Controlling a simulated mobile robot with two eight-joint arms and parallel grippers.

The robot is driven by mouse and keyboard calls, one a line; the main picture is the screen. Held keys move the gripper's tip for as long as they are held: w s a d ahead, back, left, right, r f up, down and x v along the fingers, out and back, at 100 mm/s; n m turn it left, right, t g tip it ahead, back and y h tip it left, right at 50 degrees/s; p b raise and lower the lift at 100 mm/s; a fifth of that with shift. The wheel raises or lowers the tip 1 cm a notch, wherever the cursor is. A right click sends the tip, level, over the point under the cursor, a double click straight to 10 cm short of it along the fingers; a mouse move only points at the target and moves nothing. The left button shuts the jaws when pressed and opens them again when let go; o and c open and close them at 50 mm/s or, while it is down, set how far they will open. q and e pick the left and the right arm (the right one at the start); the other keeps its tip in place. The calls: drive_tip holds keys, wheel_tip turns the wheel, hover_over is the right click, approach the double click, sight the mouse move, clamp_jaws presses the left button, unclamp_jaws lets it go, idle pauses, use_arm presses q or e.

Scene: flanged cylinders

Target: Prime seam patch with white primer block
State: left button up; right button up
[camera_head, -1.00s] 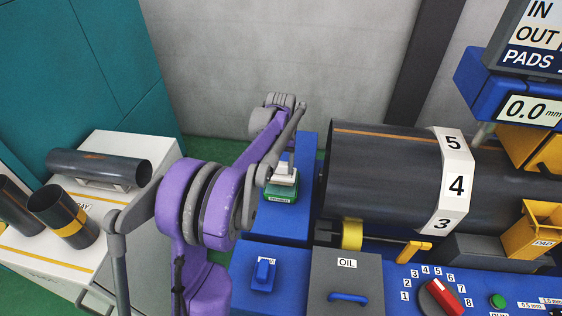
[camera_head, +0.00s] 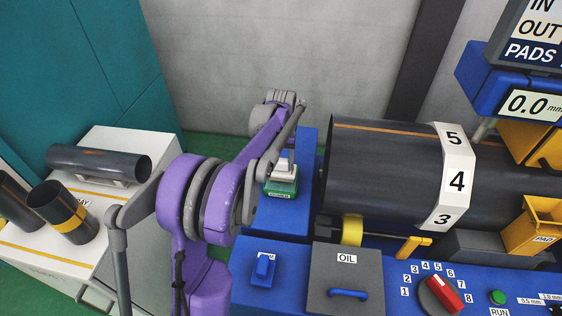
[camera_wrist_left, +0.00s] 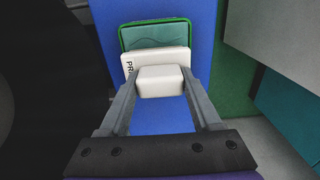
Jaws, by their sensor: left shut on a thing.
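The white primer block (camera_wrist_left: 160,80), lettered "PR" at its left end, is between the two fingers of my left gripper (camera_wrist_left: 159,84), which is shut on it. In the wrist view it is at the near edge of a green-rimmed tray (camera_wrist_left: 124,38) with a teal inside. In the head view the white block (camera_head: 284,166) shows above the green tray (camera_head: 281,187) on a blue stand; whether they touch is unclear. The big dark cylinder (camera_head: 390,175) lies to the right, with an orange seam line (camera_head: 385,128) along its top. My right gripper is out of view.
A white numbered band (camera_head: 455,182) wraps the cylinder. In front are a yellow roller (camera_head: 352,231), a grey OIL lid (camera_head: 346,285) and a red dial (camera_head: 442,294). A white bench (camera_head: 130,205) with smaller cylinders stands at left. A yellow PAD bin (camera_head: 535,225) is at right.

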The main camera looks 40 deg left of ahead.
sight(281, 160)
use_arm(q)
drive_tip(key=shift+f+b, duration=0.3)
drive_tip(key=shift+f, duration=0.2)
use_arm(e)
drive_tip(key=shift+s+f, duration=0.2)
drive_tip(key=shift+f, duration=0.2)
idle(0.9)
use_arm(q)
drive_tip(key=shift+r, duration=0.1)
drive_tip(key=shift+r+p, duration=1.5)
drive_tip(key=shift+r, duration=2)
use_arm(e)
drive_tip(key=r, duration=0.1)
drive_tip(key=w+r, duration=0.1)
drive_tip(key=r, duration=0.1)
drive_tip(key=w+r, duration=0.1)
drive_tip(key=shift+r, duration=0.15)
use_arm(q)
drive_tip(key=shift+f, duration=0.1)
